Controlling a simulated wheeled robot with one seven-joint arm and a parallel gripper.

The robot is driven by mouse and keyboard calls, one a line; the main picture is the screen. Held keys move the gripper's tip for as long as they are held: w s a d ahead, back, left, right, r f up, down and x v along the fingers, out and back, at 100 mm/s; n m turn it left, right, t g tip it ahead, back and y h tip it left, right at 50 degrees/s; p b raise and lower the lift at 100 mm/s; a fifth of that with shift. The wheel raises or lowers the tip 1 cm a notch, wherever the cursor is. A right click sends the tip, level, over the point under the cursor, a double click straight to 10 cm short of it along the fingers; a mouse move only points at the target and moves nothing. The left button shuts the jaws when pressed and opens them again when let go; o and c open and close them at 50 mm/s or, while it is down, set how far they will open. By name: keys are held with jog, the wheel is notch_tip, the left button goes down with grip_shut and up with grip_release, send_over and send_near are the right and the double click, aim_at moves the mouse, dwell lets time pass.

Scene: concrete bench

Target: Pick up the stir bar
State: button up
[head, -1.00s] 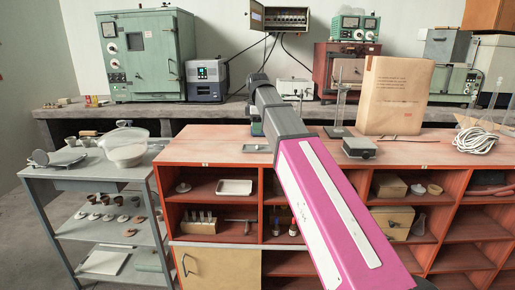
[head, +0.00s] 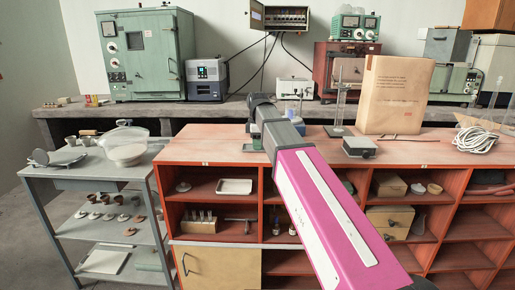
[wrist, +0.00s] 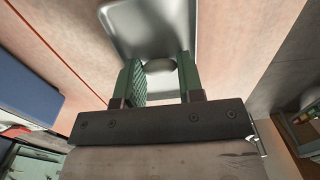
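A shallow grey metal tray (wrist: 124,22) lies on the orange-red cabinet top, under my gripper in the wrist view. A small grey rounded piece (wrist: 160,66), which looks like the stir bar, shows between the fingertips, over the near part of the tray. My gripper (wrist: 160,74) has two green ribbed fingers standing apart, one on each side of the piece. I cannot tell whether they touch it. In the head view my dark wrist hides most of the tray (head: 252,147) and the stir bar.
A grey instrument (head: 358,147) and a stand (head: 338,118) are right of my arm on the cabinet top. A brown paper bag (head: 395,96) stands behind. The cabinet top (head: 205,141) to the left is clear.

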jog(key=shift+c, duration=1)
jog(key=shift+r, duration=0.75)
notch_tip(320, 180, up, 3)
jog(key=shift+w+f, duration=0.1)
jog(key=s+a+r, duration=0.4)
jog(key=s+r, duration=0.2)
jog(key=s, duration=0.5)
jog(key=shift+a+r, duration=0.2)
jog(key=shift+r, duration=0.15)
